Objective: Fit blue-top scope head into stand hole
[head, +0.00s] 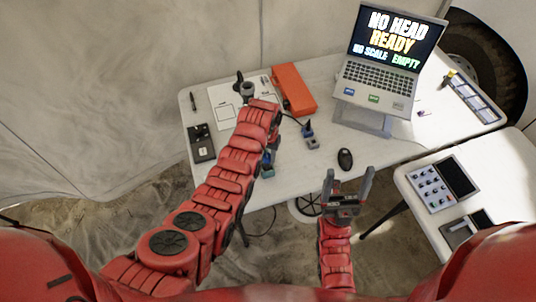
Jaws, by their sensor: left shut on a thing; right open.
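My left arm reaches over the table and hides most of its own gripper (269,152). This gripper is shut on a small blue-topped piece (267,172), which seems to be the scope head, low over the table's front edge. Its lower end and exact tilt are hard to make out. A small grey block with a blue top (309,134) stands on the table to the right, apart from the gripper. A grey round holder (247,90) at the back left may be the stand; its hole is not clear. My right gripper (347,180) is open and empty in front of the table.
On the white table (375,150) are an orange box (293,89), a laptop (388,50) on a riser, a mouse (345,159), a paper sheet (222,115) and a black device (201,143). A side table at right holds a keypad panel (441,184).

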